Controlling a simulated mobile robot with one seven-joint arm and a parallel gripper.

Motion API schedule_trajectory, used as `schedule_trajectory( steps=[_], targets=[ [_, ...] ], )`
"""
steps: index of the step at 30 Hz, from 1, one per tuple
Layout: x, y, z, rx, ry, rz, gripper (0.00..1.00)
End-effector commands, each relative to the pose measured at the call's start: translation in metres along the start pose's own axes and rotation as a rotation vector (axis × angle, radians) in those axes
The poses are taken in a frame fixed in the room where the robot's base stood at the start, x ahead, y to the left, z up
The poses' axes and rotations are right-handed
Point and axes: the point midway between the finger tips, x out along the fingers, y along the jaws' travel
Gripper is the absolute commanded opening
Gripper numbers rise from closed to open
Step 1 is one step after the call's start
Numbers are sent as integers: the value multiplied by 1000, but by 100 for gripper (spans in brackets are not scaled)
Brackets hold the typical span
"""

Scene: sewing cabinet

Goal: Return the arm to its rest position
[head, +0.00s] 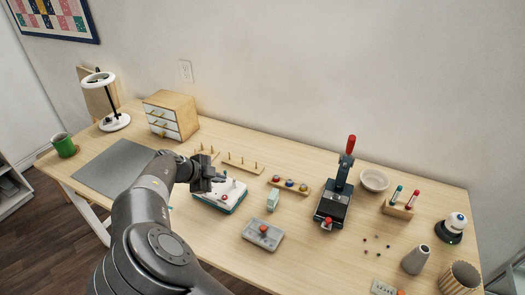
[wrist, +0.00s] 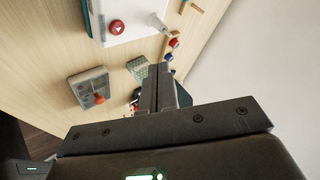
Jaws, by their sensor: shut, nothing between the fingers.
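My gripper (head: 214,179) is at the end of my dark arm, above the left-middle part of the table, over the back-left edge of a white and teal device (head: 228,198) with a red button. In the wrist view my gripper's fingers (wrist: 165,88) are together with nothing between them. The white device also shows at the top of the wrist view (wrist: 128,22). The fingers look apart from it, though the exact height is hard to tell.
A small drawer cabinet (head: 171,114) stands behind my gripper. A peg rack (head: 242,163), a pale green block (head: 273,199), a grey joystick box (head: 263,234) and a lever press (head: 333,203) stand to the right. A dark mat (head: 112,166) lies left.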

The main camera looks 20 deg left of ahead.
Motion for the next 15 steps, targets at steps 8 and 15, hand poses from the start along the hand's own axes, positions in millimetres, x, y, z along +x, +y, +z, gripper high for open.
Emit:
schedule_trajectory(
  steps=[8,15],
  targets=[
    [9,-5,-22,-9,-9,41,0],
    [44,-13,-124,-86,-95,212,0]
  ],
)
